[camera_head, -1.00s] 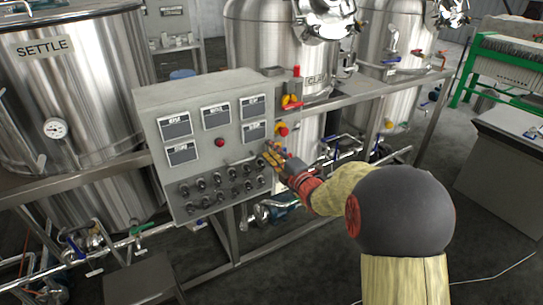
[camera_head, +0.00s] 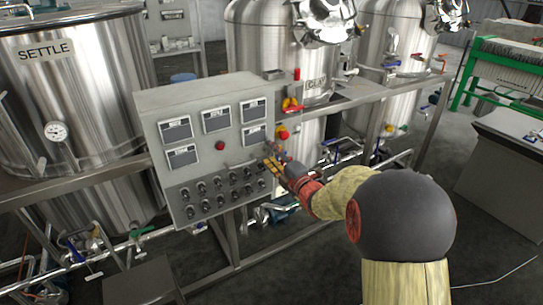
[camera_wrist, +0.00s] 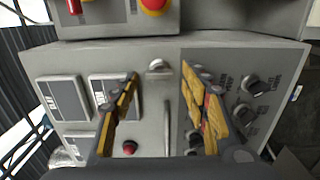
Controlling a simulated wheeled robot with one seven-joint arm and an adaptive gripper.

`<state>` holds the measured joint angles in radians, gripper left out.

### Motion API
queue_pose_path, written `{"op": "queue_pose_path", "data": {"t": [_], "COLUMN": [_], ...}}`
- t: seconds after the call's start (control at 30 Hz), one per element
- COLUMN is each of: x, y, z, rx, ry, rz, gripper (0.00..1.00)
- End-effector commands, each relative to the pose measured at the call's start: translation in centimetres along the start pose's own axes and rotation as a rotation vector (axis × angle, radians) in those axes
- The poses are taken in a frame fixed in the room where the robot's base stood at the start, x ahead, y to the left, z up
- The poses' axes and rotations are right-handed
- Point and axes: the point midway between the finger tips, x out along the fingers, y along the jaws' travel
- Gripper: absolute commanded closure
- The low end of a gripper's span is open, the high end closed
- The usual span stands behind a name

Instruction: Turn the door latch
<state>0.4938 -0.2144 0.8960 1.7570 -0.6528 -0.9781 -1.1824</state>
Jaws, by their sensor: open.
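The grey control cabinet (camera_head: 150,130) stands left of my arm, its sloped front door carrying meters and knobs. In the wrist view the small silver door latch (camera_wrist: 158,66) sits near the door's edge, at top centre. My gripper (camera_wrist: 159,76) is open, with its yellow fingers on either side of the latch in that view and nothing held. I cannot tell whether the fingers touch the door. In the head view my gripper (camera_head: 270,165) is at the right edge of the door and hides the latch.
A yellow-and-red stop button (camera_head: 283,132) and a red-yellow switch (camera_head: 291,104) stick out beside the cabinet near my gripper. Several black knobs (camera_head: 207,187) and a red button (camera_head: 219,146) are on the door. A metal frame rail (camera_head: 350,98) and steel tanks stand behind.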

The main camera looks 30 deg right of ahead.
Motion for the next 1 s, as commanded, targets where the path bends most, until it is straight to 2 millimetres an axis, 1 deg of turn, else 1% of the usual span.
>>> {"op": "queue_pose_path", "data": {"t": [0.07,0.17,0.27,0.5,0.6,0.7,0.83,1.0], "x": [-0.2,-1.1,-2.6,-7.6,-9.3,-10.7,-11.7,-12.0], "y": [0.0,0.0,0.0,0.1,0.0,0.0,0.0,0.0], "z": [0.0,0.1,0.1,0.2,0.1,0.1,0.0,0.0], "rx": [0.000,-0.001,0.000,0.000,-0.001,-0.001,0.000,0.001], "ry": [-0.001,-0.002,-0.003,-0.004,-0.003,-0.003,-0.001,0.000], "rz": [0.000,0.000,0.000,0.001,0.001,0.001,0.000,0.000], "gripper": [0.55,0.55,0.55,0.55,0.55,0.55,0.55,0.55]}}
